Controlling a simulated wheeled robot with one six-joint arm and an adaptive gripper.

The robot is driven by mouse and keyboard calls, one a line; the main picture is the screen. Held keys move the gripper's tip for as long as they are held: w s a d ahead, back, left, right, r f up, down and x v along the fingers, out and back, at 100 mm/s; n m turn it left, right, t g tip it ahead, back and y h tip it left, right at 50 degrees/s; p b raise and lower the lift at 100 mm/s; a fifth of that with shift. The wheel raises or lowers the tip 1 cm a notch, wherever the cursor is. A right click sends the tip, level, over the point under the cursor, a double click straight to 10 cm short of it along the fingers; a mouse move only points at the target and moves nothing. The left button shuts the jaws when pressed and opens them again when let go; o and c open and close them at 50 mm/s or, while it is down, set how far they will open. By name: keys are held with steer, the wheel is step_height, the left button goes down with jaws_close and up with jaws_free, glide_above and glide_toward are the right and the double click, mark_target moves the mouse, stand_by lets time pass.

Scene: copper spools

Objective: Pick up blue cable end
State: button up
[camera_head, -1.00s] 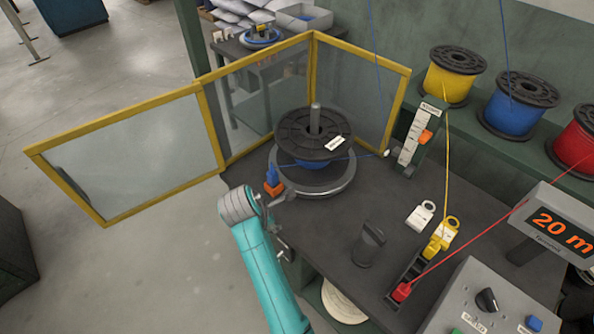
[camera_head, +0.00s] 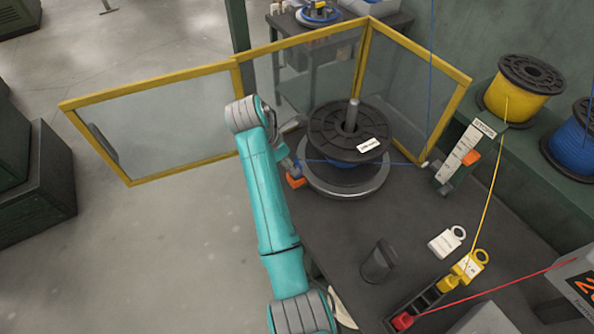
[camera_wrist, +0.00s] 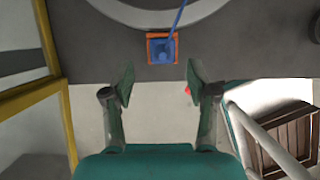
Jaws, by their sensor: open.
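The blue cable end (camera_wrist: 163,48) sits in a small orange square holder (camera_wrist: 150,50) at the table edge in the wrist view, with its blue cable leading up. In the head view the orange holder (camera_head: 296,181) is beside the black spool (camera_head: 335,130) on its round turntable (camera_head: 372,187); the cable end there is mostly hidden. My gripper (camera_wrist: 160,84) is open and empty. In the wrist view its two fingers lie either side of the holder's line, short of it. In the head view my gripper (camera_head: 285,157) is close to the holder, on its upper left.
A yellow-framed clear guard (camera_head: 158,95) stands behind and left of the turntable. A black post (camera_head: 379,262), tags and a slotted rack with yellow and red ends (camera_head: 403,321) occupy the table's front right. Yellow (camera_head: 520,95) and blue spools stand on the right shelf.

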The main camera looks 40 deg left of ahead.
steer(key=shift+d+x, duration=0.1)
steer(key=shift+x, duration=1.25)
steer(key=shift+d+x, duration=0.15)
steer(key=shift+x, duration=1.2)
steer(key=shift+w+r, duration=0.1)
steer(key=shift+w, duration=0.1)
jaws_close()
